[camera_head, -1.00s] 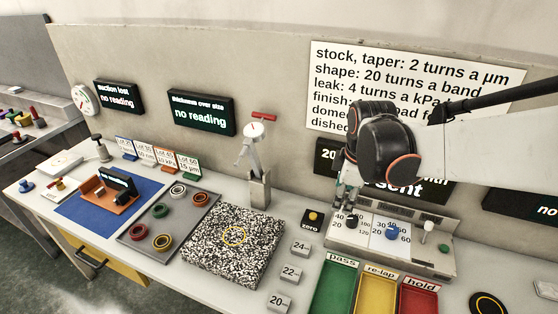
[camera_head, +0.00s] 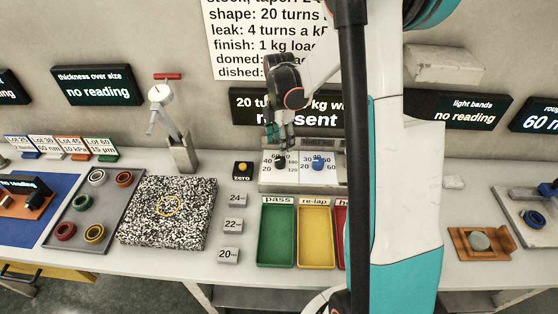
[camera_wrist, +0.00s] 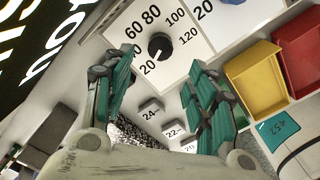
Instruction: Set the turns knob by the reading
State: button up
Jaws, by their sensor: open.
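The black turns knob (camera_head: 280,162) is on the sloped panel, on a white dial numbered 20 to 120. In the wrist view the knob (camera_wrist: 160,46) has a pale mark pointing toward 20. My gripper (camera_head: 283,146) is just above it; in the wrist view its open fingers (camera_wrist: 162,64) are spread either side, apart from the knob. The display behind (camera_head: 245,105) shows "20 tu…", "kg w…" and "…sent", partly hidden by my arm. The rule card (camera_head: 235,45) is cut off; "shape: 20 turns" shows. Light bands display (camera_head: 470,110) says no reading; another (camera_head: 540,118) starts "60".
A blue knob (camera_head: 318,162) sits right of the black one. Green (camera_head: 276,262), yellow (camera_head: 314,262) and red trays stand in front, the red mostly hidden by my arm.

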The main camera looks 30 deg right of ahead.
aim_at(279, 160)
notch_tip(279, 160, down, 9)
jog(key=shift+r+b, duration=0.1)
jog(key=shift+b, duration=1)
jog(key=shift+c, duration=0.2)
jog(key=c, duration=1)
